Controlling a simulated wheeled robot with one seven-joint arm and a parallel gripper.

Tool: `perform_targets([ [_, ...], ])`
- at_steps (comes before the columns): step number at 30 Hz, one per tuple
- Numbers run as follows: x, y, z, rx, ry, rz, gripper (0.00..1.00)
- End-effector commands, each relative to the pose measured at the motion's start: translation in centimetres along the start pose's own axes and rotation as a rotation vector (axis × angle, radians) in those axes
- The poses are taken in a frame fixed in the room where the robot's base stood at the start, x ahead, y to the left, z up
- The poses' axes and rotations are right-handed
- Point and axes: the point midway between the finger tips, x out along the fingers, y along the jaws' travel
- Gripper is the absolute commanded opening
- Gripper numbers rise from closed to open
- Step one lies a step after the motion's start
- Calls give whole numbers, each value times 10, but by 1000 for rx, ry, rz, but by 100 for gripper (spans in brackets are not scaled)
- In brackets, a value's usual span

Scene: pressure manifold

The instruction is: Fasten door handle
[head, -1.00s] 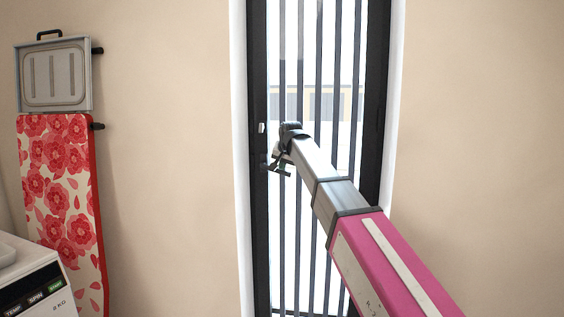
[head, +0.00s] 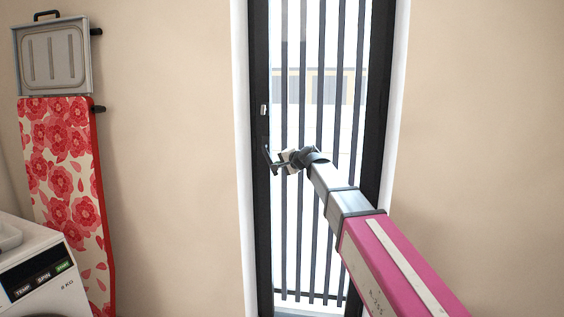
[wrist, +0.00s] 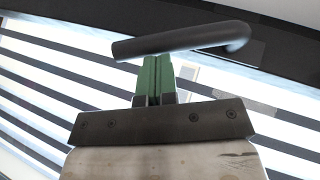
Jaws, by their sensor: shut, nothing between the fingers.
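The door (head: 260,212) is a tall dark frame with vertical bars over bright glass, straight ahead in the head view. Its dark lever handle (head: 268,156) is on the left stile. In the wrist view the handle (wrist: 180,40) is a rounded dark bar, bent at its right end toward the dark door frame. My gripper (head: 276,166) is at the handle in the head view. In the wrist view its green fingers (wrist: 155,72) are shut together with nothing between them, their tips just below the bar. I cannot tell whether they touch it.
A small light lock piece (head: 263,110) sits on the stile above the handle. An ironing board with red flowers (head: 62,180) hangs on the left wall. A white washing machine (head: 40,275) stands at the lower left. The wall right of the door is bare.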

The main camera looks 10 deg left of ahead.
Motion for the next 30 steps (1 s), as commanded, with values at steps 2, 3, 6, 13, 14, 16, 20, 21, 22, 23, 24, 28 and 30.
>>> perform_targets([
  [2, 3, 3, 2, 23, -1, -31, 0],
  [3, 4, 3, 3, 33, 0, -48, 0],
  [6, 8, 3, 5, 37, -1, -56, 0],
  [13, 17, 6, 11, 36, -1, -54, 0],
  [14, 18, 7, 12, 36, -1, -54, 0],
  [16, 21, 7, 14, 35, -2, -53, 0],
  [20, 27, 8, 18, 35, -2, -53, 0],
  [21, 28, 8, 18, 35, -2, -53, 0],
  [22, 29, 8, 19, 35, -2, -53, 0],
  [23, 30, 8, 20, 35, -2, -53, 0],
  [24, 31, 8, 20, 35, -2, -53, 0],
  [28, 33, 8, 22, 35, -1, -53, 0],
  [30, 34, 8, 22, 35, -2, -53, 0],
])
